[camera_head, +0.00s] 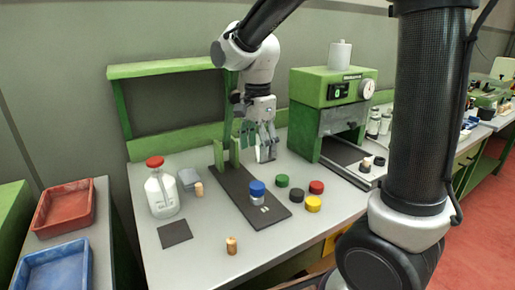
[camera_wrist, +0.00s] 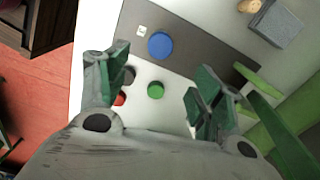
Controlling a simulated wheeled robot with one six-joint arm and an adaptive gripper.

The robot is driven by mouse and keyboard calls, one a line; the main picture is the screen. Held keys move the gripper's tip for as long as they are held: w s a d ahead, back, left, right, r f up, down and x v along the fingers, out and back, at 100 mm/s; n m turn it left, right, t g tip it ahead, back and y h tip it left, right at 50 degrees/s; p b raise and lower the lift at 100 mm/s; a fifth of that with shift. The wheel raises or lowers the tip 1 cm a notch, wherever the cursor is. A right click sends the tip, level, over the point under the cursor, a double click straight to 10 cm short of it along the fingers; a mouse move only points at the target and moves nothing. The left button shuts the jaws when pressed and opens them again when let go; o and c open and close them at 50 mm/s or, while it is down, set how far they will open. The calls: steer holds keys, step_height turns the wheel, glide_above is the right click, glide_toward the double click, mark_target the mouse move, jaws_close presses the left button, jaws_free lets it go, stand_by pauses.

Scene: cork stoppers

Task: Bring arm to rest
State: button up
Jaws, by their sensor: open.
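My gripper (camera_head: 262,137) hangs above the dark board (camera_head: 276,216) on the grey bench, close to a green upright post at the board's back end. In the wrist view my gripper (camera_wrist: 158,90) has its green-padded fingers wide apart with nothing held between them. A blue-capped small jar (camera_head: 257,191) stands on the board, in front of my gripper. The blue cap shows in the wrist view (camera_wrist: 161,46), beyond the fingers. A green cap (camera_head: 282,181) lies on the bench right of the board, and shows between the fingers in the wrist view (camera_wrist: 155,90).
Red (camera_head: 317,187), yellow (camera_head: 313,204) and black (camera_head: 296,195) caps lie to the right. A red-capped bottle (camera_head: 161,190), a grey block (camera_head: 188,177) and cork stoppers (camera_head: 231,245) stand left. A green machine (camera_head: 332,110) stands behind right. A dark mat (camera_head: 174,233) lies front left.

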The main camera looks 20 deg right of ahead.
steer(key=s+d+r+n+t, duration=0.2)
steer(key=s+d+r+n, duration=0.1)
steer(key=s+d+n, duration=0.4)
steer(key=s+d+r+n+t, duration=0.2)
steer(key=s+d+n, duration=0.5)
steer(key=s, duration=0.4)
steer(key=shift+d+r, duration=0.35)
steer(key=shift+r, duration=0.15)
